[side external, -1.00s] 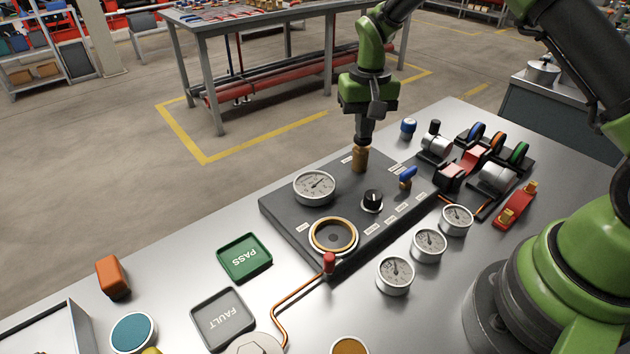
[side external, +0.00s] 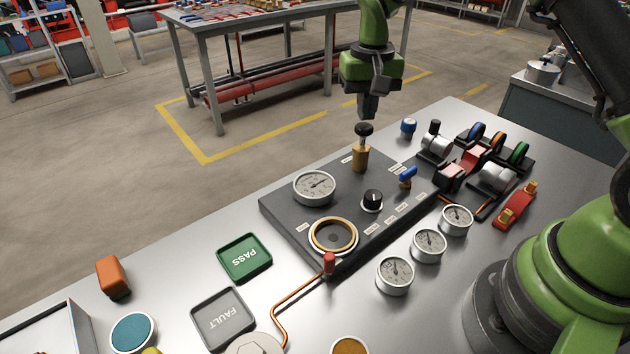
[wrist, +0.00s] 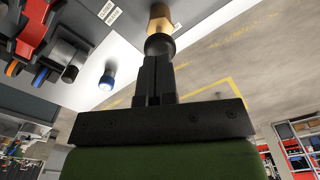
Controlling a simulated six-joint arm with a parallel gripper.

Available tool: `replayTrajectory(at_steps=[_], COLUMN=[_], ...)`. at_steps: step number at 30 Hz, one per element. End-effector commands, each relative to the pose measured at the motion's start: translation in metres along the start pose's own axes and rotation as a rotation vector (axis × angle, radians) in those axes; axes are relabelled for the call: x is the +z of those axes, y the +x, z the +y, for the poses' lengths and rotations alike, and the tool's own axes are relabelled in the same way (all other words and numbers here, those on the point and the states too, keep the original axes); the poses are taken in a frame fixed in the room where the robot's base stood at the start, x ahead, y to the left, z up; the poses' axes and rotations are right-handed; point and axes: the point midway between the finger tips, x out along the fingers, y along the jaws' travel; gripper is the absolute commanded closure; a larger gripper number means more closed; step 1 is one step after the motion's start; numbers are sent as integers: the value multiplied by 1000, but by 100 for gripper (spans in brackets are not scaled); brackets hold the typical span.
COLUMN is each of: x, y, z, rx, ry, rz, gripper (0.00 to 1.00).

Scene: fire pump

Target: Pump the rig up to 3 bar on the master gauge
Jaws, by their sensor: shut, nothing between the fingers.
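The pump, a brass cylinder (side external: 361,158) with a black knob (side external: 363,130) on a short raised stem, stands at the far end of the dark rig panel (side external: 290,212). My gripper (side external: 368,114) is shut and empty, just above the knob. In the wrist view the shut fingers (wrist: 154,75) point at the black knob (wrist: 160,45), with the brass body (wrist: 160,18) beyond it. I cannot tell whether the fingertips touch the knob. The large gauge (side external: 315,187) sits on the panel; its needle is too small to read.
A black dial (side external: 373,199) and a blue-handled valve (side external: 407,177) sit near the pump. A blue-capped part (side external: 408,128) stands behind the panel. Three small gauges (side external: 429,244) line the right side. The PASS tray (side external: 244,257) and FAULT tray (side external: 222,318) lie at left.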

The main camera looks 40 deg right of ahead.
Motion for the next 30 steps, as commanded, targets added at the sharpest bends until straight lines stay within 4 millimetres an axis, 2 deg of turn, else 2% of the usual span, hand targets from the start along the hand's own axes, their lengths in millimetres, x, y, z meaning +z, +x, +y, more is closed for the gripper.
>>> replayTrajectory(at_steps=[10, 30], x=[0, 0], y=[2, 30], z=[0, 0], rx=[0, 0], ry=[0, 0], rz=[0, -2], gripper=[100, 100])
